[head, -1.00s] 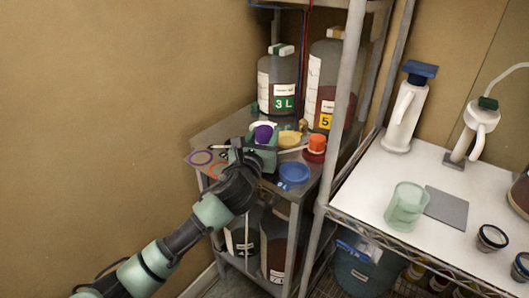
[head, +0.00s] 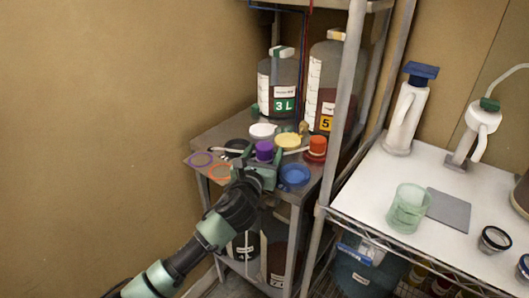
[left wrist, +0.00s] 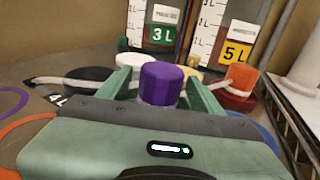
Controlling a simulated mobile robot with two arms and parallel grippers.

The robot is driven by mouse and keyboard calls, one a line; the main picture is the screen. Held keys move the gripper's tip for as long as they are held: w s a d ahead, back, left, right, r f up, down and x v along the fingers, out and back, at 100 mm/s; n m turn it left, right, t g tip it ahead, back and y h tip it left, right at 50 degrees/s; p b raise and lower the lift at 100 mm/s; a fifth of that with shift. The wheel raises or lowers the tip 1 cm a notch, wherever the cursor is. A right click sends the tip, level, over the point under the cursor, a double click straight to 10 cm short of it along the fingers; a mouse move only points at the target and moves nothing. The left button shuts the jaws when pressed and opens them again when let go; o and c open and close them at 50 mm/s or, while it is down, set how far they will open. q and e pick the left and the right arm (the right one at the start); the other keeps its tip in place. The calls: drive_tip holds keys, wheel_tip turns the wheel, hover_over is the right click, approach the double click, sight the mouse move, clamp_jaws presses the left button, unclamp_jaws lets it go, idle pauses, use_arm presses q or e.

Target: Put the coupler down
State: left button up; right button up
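A purple cylinder (head: 264,150), which I take to be the coupler, stands upright on the metal cart top (head: 213,138) among several lids. In the left wrist view the purple coupler (left wrist: 161,84) is between the tips of my left gripper (left wrist: 162,88), with narrow gaps on both sides. My left gripper (head: 264,168) is open, at the near side of the coupler in the head view. The coupler's base is hidden behind the gripper. My right gripper is not in view.
Around the coupler are a white lid (head: 262,130), a yellow lid (head: 288,140), a blue lid (head: 295,176), an orange-topped red piece (head: 317,147) and flat rings (head: 201,159). The 3 L jug (head: 277,85) and 5 L jug (head: 327,90) stand behind. A shelf post (head: 343,110) is right.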

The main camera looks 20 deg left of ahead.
use_arm(q)
drive_tip(key=shift+r, duration=0.2)
drive_tip(key=s, duration=1.2)
drive_tip(key=shift+d+r, duration=0.25)
